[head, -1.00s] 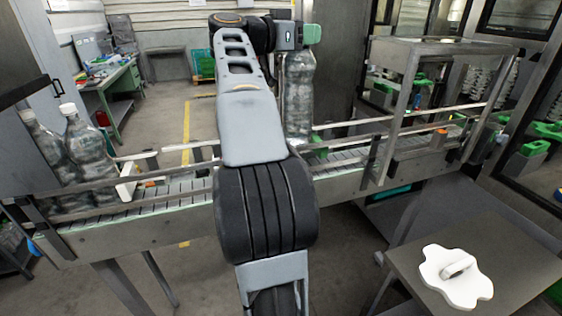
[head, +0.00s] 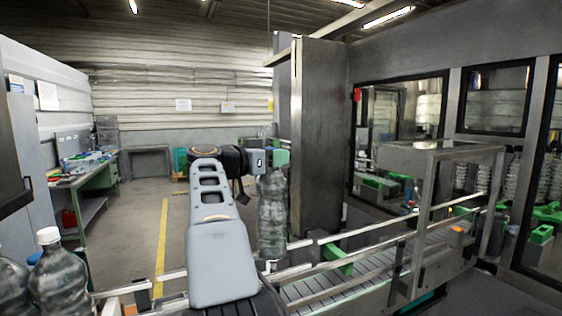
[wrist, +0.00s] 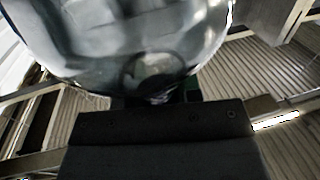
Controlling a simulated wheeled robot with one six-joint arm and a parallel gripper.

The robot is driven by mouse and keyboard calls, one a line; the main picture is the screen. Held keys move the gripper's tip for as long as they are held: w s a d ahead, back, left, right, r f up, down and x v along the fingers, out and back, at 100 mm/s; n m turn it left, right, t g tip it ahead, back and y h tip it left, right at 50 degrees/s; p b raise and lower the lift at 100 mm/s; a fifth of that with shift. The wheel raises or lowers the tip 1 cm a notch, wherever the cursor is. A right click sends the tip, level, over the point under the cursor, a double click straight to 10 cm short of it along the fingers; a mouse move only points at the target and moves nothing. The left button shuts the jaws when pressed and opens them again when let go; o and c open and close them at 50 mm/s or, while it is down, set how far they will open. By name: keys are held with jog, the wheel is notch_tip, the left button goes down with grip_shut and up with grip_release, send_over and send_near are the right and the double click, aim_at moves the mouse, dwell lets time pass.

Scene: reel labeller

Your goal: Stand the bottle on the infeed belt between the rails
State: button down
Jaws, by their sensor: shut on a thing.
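My gripper (head: 270,167) is shut on a clear ribbed bottle (head: 272,212), which hangs upright below the jaws. In the head view the belt (head: 320,288) runs to the right of my arm between metal rails (head: 385,228).
Two more bottles, one with a white cap (head: 62,278), stand at the lower left. A metal frame (head: 440,152) spans the belt on the right. A grey column (head: 318,140) stands behind the bottle. A green bracket (head: 338,258) sits beside the belt.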

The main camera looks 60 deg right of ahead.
aim_at(276, 213)
notch_tip(276, 213, down, 15)
jog(key=shift+r+b, duration=0.1)
jog(key=shift+b, duration=0.7)
jog(key=shift+f, duration=0.2)
jog(key=c, duration=0.8)
grip_release()
jog(key=shift+f, duration=0.1)
jog(key=shift+r, duration=0.25)
jog(key=b+v, duration=0.2)
jog(key=v, duration=1)
jog(key=shift+s, duration=0.15)
